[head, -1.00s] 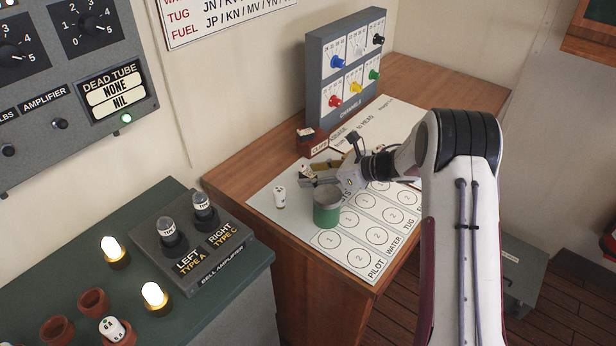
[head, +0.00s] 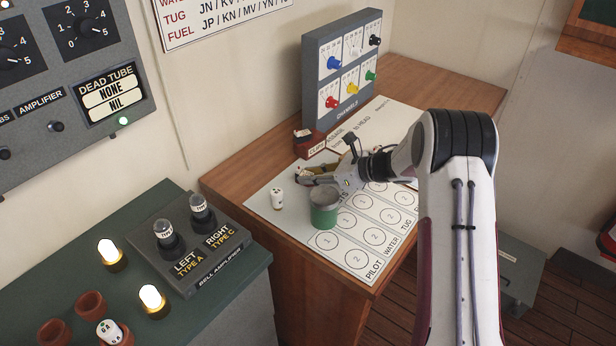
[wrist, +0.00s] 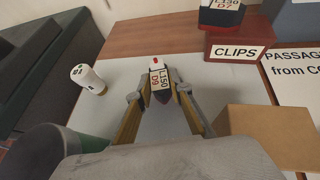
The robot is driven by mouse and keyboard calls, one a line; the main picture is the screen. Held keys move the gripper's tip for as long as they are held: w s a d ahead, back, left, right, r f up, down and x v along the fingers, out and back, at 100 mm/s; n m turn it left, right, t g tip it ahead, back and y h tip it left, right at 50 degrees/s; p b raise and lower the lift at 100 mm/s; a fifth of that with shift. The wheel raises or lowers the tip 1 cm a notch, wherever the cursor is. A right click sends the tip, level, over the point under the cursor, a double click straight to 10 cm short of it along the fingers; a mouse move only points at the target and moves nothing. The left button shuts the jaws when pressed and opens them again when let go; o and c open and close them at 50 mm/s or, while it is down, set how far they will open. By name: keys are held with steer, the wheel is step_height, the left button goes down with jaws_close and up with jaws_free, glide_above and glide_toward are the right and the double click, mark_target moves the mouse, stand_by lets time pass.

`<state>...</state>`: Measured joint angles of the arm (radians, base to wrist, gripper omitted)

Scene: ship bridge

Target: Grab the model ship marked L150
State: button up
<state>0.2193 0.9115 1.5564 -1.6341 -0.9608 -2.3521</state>
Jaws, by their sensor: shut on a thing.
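A small model ship (wrist: 160,84) with a white block marked L150 09, a red tip and a dark hull is between my gripper's fingers in the wrist view. My gripper (wrist: 162,97) is shut on it, with a finger against each side. In the head view my gripper (head: 304,177) is low over the pale sheet, and the held ship is mostly hidden there. A second model ship (wrist: 221,13), dark and red with an L150 07 label, sits on the red CLIPS box (wrist: 238,47), apart from my gripper.
A green can (head: 323,212) stands just in front of my gripper. A white marked cylinder (head: 277,198) stands to its left. A brown block (wrist: 262,135) is close to the right finger. The channels panel (head: 345,75) stands behind. The sheet's printed circles are clear.

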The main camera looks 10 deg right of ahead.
steer(key=shift+r, duration=0.15)
step_height(320, 180, up, 10)
stand_by(0.6)
stand_by(0.5)
